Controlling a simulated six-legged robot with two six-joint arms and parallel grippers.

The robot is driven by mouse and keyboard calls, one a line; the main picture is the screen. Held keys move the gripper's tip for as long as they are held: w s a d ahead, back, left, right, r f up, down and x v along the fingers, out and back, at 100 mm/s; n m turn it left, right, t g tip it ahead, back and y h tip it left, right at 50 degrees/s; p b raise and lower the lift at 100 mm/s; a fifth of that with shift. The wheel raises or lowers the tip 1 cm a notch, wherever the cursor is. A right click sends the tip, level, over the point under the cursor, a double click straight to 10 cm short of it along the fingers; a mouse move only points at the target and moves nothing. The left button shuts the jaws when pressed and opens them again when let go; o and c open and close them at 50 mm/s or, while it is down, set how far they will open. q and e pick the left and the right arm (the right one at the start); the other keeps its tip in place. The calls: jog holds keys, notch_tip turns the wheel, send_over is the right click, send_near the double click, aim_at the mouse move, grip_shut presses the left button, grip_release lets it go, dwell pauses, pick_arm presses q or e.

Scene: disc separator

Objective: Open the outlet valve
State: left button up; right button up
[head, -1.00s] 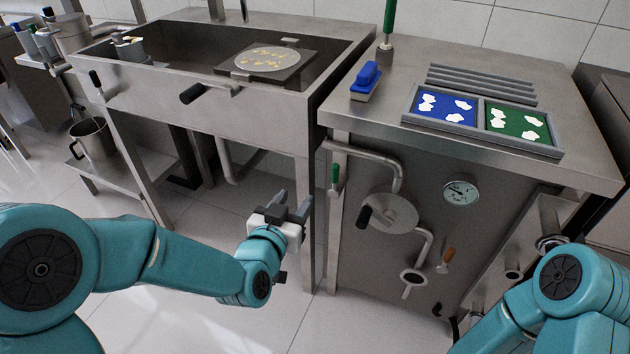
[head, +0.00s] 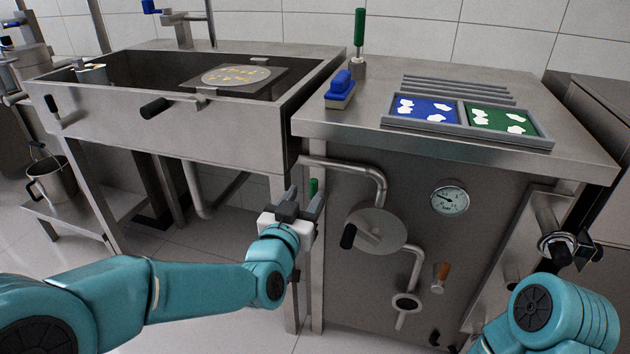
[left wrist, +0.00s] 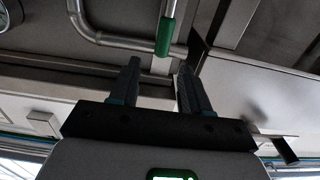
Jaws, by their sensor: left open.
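A small valve with a green handle (head: 314,186) sits on the pipe at the left of the steel cabinet. A second valve with an orange handle (head: 442,272) is lower on the cabinet front. No label shows which is the outlet valve. My left gripper (head: 301,204) is open and empty in front of the green handle, partly hiding it. In the left wrist view the green handle (left wrist: 165,36) hangs from a metal rod beyond the tips of my left gripper (left wrist: 158,70), roughly in line with the gap. It appears apart from both fingers. My right gripper is not visible.
A round disc with a black crank knob (head: 378,231) and a pressure gauge (head: 450,200) are on the cabinet front. A bent pipe (head: 345,168) runs beside the green handle. The steel sink (head: 200,125) and its leg stand to the left. The floor below is clear.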

aim_at(312, 183)
pick_arm(q)
jog(key=x, duration=0.8)
jog(key=shift+b, duration=0.4)
grip_shut()
